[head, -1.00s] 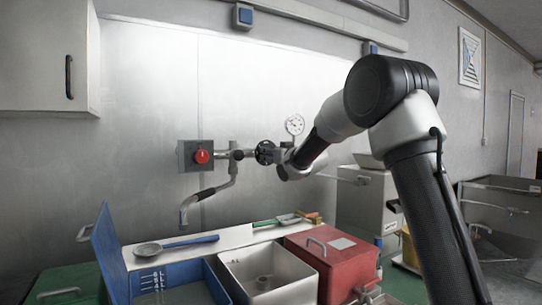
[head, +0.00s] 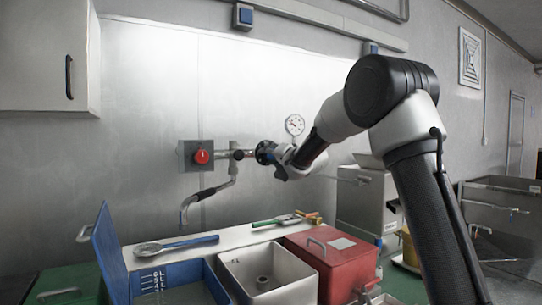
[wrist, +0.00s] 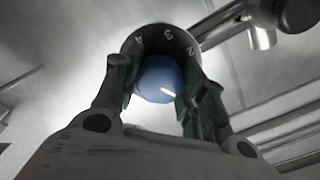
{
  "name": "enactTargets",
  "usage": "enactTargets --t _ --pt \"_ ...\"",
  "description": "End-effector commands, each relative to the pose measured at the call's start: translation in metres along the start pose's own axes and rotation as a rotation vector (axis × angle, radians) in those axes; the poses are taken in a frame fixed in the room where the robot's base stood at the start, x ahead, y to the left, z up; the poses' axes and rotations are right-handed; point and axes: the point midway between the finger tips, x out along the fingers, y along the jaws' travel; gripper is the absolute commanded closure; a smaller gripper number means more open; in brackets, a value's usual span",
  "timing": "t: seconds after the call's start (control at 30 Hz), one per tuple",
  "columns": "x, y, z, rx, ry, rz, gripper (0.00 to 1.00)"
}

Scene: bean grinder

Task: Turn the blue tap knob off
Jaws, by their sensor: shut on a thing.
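The blue tap knob (wrist: 158,76) sits in the middle of the wrist view, with a white line on its face slanting down to the right. A dark round dial (wrist: 160,38) with the figures 4, 3 and 2 stands around its upper side. My gripper (wrist: 155,84) is shut on the knob, one finger on each side. In the head view my gripper (head: 279,160) reaches the dark round dial (head: 264,152) on the wall pipe, and the knob itself is hidden there.
A red knob (head: 202,156) is on a wall plate left of the dial, with a bent spout (head: 205,193) below. A pressure gauge (head: 294,124) is just above my gripper. A sink (head: 228,269), blue box (head: 145,278) and red box (head: 333,262) stand below.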

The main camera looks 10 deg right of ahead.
Motion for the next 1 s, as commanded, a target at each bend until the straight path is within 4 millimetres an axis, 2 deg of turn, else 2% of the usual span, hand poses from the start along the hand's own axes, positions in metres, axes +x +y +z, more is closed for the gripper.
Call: enactTargets --t 0.2,0.5,1.0 --pt "-0.0001 0.0008 0.0002 0.185 0.0 0.002 0.83" --pt "-0.0002 0.0009 0.0003 0.371 0.0 0.002 0.83" --pt "-0.0002 0.0012 0.0003 0.463 0.0 0.003 0.83"
